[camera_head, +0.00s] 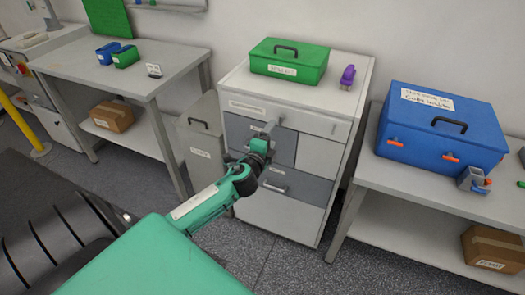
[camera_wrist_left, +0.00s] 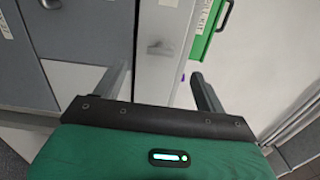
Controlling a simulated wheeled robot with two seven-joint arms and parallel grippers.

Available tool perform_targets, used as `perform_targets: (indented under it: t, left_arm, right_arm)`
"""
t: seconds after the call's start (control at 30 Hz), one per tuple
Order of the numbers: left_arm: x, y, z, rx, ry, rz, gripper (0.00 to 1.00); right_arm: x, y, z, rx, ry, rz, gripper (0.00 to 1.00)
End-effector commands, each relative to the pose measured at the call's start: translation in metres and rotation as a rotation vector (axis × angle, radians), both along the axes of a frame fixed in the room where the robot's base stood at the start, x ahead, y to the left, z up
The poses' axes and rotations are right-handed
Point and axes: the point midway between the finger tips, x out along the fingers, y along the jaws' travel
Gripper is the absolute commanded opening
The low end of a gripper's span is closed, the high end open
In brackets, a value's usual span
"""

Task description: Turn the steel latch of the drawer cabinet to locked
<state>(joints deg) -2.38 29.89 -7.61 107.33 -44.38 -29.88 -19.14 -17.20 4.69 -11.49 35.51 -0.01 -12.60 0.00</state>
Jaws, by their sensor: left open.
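The drawer cabinet (camera_head: 275,215) is white with grey drawer fronts and stands in the middle of the head view. In the left wrist view, the small grey steel latch (camera_wrist_left: 160,47) sits on a pale strip of the cabinet front. My left gripper (camera_head: 268,128) is in front of the cabinet's upper drawers. In the left wrist view its two fingers (camera_wrist_left: 160,75) are apart with nothing between them, and the latch shows beyond the gap. The fingers look clear of the latch. The latch's exact angle is hard to tell. My right gripper is not in view.
A bench with a blue case (camera_head: 441,130) stands at the right. Another bench (camera_head: 125,70) stands at the left.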

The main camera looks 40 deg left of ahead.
Motion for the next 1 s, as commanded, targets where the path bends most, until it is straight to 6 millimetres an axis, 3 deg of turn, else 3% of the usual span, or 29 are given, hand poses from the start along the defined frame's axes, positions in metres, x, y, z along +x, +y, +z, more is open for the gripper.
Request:
perform_targets:
  t: [0.2,0.4,0.6,1.0]
  left_arm:
    - [-0.038,-0.009,-0.002,0.001,0.001,-0.001,0.73]
    - [-0.057,-0.014,-0.001,0.001,0.001,0.000,0.73]
    - [-0.063,-0.015,0.000,0.001,0.000,0.001,0.73]
    - [-0.062,-0.015,0.000,0.001,0.000,0.001,0.73]
  right_arm:
    - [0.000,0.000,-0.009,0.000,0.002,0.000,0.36]
    - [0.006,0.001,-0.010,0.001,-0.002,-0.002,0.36]
    - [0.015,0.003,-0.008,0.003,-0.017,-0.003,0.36]
    - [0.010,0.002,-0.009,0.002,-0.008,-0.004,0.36]
